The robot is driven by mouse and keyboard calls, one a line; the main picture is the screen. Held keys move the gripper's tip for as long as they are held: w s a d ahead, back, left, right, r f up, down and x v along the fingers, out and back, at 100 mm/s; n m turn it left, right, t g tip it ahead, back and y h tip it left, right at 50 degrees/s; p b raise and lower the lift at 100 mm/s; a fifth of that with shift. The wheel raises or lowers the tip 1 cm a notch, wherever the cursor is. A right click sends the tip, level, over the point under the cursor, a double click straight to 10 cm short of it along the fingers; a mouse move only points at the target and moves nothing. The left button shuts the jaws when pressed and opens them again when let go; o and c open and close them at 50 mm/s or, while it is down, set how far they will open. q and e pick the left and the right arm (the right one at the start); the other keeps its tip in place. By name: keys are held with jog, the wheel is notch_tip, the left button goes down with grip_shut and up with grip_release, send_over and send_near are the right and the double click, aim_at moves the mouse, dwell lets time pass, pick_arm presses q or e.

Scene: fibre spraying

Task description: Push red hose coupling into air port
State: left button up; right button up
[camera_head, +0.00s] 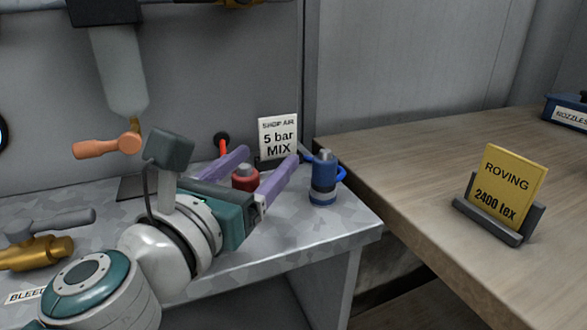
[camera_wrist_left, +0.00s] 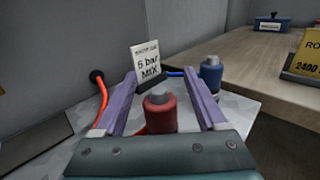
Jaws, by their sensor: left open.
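The red hose coupling (camera_head: 246,178) stands upright on the grey speckled bench, with a grey tip on top. It also shows in the left wrist view (camera_wrist_left: 159,112), between the two purple fingers. My left gripper (camera_head: 262,166) is open around it, with a finger on each side and gaps showing. A red hose (camera_wrist_left: 101,96) runs from a dark round fitting (camera_wrist_left: 97,76) on the wall. I cannot tell which fitting is the air port. My right gripper is not in view.
A blue coupling (camera_head: 323,178) with a blue hose stands just right of my gripper. A "5 bar MIX" sign (camera_head: 278,138) stands behind. A brass valve (camera_head: 38,252) lies left. A wooden table with a yellow roving card (camera_head: 507,183) is at right.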

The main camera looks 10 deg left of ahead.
pick_arm(q)
jog(key=shift+c, duration=0.4)
grip_shut()
